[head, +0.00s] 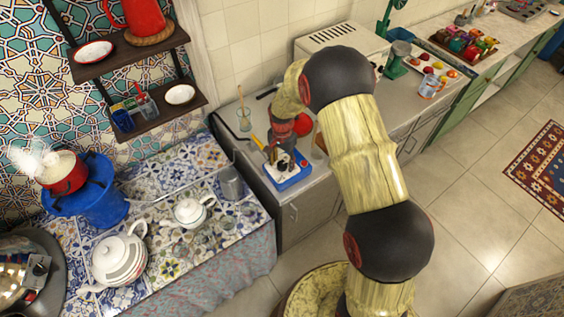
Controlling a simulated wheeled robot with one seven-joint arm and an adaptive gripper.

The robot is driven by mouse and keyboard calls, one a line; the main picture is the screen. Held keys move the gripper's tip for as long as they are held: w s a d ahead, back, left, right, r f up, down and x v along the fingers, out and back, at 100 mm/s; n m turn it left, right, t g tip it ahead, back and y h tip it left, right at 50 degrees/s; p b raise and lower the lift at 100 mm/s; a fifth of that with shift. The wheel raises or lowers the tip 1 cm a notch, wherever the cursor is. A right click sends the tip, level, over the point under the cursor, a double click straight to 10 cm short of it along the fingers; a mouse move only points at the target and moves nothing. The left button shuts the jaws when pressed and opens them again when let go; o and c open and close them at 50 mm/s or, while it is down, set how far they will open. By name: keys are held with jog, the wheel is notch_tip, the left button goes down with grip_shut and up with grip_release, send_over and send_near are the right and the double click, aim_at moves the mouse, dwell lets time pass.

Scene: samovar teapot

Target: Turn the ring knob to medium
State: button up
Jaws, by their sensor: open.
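My arm reaches from the lower right over the grey counter, and my gripper (284,158) points down at its end. Its dark fingers are small in this view and appear open, with nothing clearly held. It is over or just in front of a small blue-edged unit (292,184) with a pale top on the counter. I cannot make out a ring knob there or tell whether the fingers touch anything. At the left, a red pot (63,175) steams on a blue round stand (92,203); no knob can be made out on it either.
A white teapot (118,258), a smaller white pot (189,212) and a grey metal mug (231,184) stand on the patterned tiled table. A glass (244,120) and a red round thing (303,124) are near my gripper. A white toaster-like box (330,36) stands behind my arm.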

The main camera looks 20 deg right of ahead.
aim_at(282, 164)
notch_tip(282, 164, up, 12)
dwell(0.5)
jog(key=shift+c, duration=0.6)
